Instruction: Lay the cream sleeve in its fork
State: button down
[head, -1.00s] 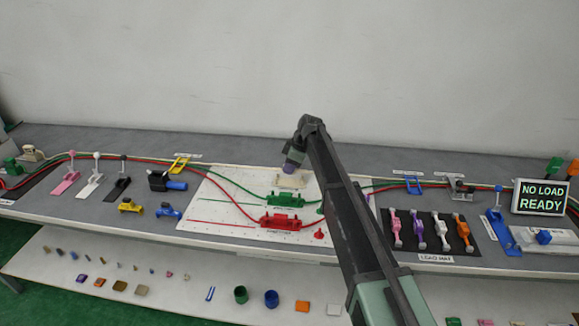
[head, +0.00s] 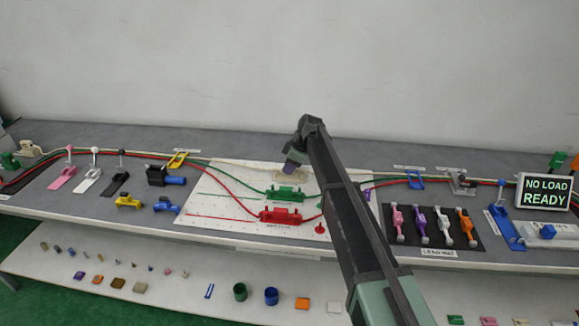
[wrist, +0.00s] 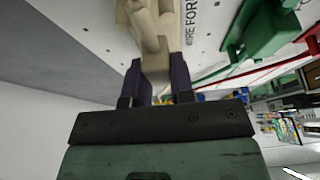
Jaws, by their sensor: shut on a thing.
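My gripper (head: 291,168) is over the back of the white board (head: 232,222) in the head view, pointing down. In the wrist view its dark purple fingers (wrist: 156,78) are shut on the cream sleeve (wrist: 155,62), which lies between them. Cream parts (head: 291,182) show just under the fingertips in the head view. They are too small to tell the sleeve from its fork, and whether the two touch cannot be told. In the wrist view a pale rounded cream part extends up past the fingertips.
A green fork fixture (head: 285,193) with a green wire stands on the board in front of my gripper. A red one (head: 287,214) stands nearer. Levers (head: 92,178) are to the left; a dark mat (head: 432,230) with several coloured pieces is to the right.

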jog(key=shift+f, duration=0.2)
jog(key=shift+f+b, duration=0.6)
jog(key=shift+b, duration=0.05)
jog(key=shift+c, duration=2.1)
grip_release()
jog(key=shift+r, duration=0.2)
notch_tip(320, 180, up, 7)
jog(key=p, duration=0.7)
jog(key=shift+f, duration=0.1)
